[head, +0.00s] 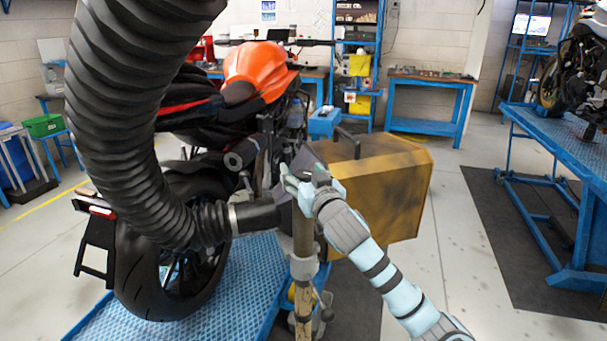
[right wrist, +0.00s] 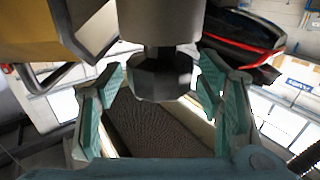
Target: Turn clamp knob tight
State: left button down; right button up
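In the right wrist view, a dark faceted knob (right wrist: 160,77) hangs on a short shaft between the fingers of my right gripper (right wrist: 163,105). The fingers stand open, one on each side of the knob, with a visible gap to each. In the head view, my right gripper (head: 300,186) is at the top of a stand post (head: 303,242), beside the hose end. The knob cannot be made out clearly there, as the gripper covers that spot. My left gripper is not in view.
A thick black exhaust hose (head: 125,150) arches across the left, its nozzle (head: 258,216) at the stand. An orange motorcycle (head: 250,68) stands on a blue lift (head: 240,290). A yellow-brown box (head: 390,190) is close behind my right arm. Floor is clear at right centre.

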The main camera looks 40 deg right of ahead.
jog(key=c, duration=1)
jog(key=shift+o, duration=0.2)
jog(key=shift+a+r+m+g+h+p, duration=0.15)
jog(key=shift+m+g+h+p, duration=0.35)
jog(key=shift+m+h, duration=0.5)
jog(key=m+g+h, duration=0.1)
jog(key=h, duration=0.1)
jog(key=shift+h, duration=0.3)
jog(key=o, duration=1.2)
jog(key=shift+s, duration=0.1)
jog(key=v, duration=1.1)
jog(key=shift+s, duration=0.4)
